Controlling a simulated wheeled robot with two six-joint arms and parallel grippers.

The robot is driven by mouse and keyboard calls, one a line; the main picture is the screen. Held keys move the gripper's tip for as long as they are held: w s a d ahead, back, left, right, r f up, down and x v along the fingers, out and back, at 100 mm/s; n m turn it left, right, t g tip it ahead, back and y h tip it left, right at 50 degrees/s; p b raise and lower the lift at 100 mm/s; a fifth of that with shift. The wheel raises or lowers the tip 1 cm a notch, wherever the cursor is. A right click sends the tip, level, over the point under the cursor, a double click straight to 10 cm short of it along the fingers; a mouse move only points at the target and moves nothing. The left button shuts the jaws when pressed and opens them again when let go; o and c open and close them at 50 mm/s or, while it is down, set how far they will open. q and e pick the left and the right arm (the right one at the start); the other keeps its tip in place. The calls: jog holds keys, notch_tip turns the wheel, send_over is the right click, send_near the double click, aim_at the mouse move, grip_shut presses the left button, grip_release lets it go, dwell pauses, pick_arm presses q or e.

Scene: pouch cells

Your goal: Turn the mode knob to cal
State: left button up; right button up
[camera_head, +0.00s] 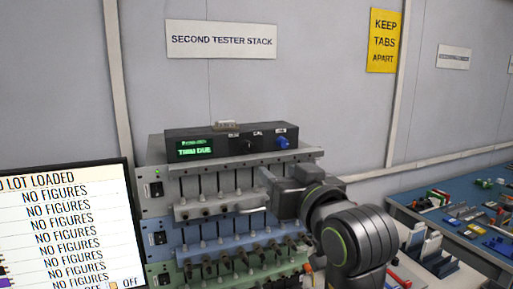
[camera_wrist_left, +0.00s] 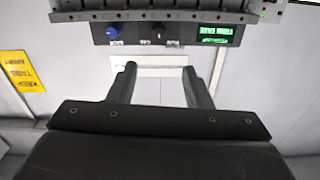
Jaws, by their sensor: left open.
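A black control box (camera_head: 215,144) with a lit green display (camera_head: 194,148) sits on top of the tester stack. A small dark knob (camera_head: 249,146) is at the middle of its front, near a label that reads CAL. A blue knob (camera_head: 282,142) is to its right. Which way the dark knob points is too small to tell. In the left wrist view, upside down, the dark knob (camera_wrist_left: 158,33) and blue knob (camera_wrist_left: 112,32) lie beyond the fingertips. My left gripper (camera_head: 262,190) is open and empty, below the box and apart from the knobs; its fingers (camera_wrist_left: 158,68) show wide apart.
The stack's rows of clamps and levers (camera_head: 220,208) lie below the box, close to my left gripper. A monitor (camera_head: 70,225) stands at the left. A blue table (camera_head: 470,235) with small parts is at the right. A wall sign (camera_head: 221,40) hangs above.

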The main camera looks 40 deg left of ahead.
aim_at(249, 148)
pick_arm(q)
jog(key=p+x, duration=0.5)
jog(key=x, duration=0.9)
jog(key=shift+w+a, duration=0.5)
jog(key=shift+a, duration=0.2)
jog(key=shift+c, duration=0.2)
jog(key=shift+p, duration=0.35)
jog(key=c, duration=0.9)
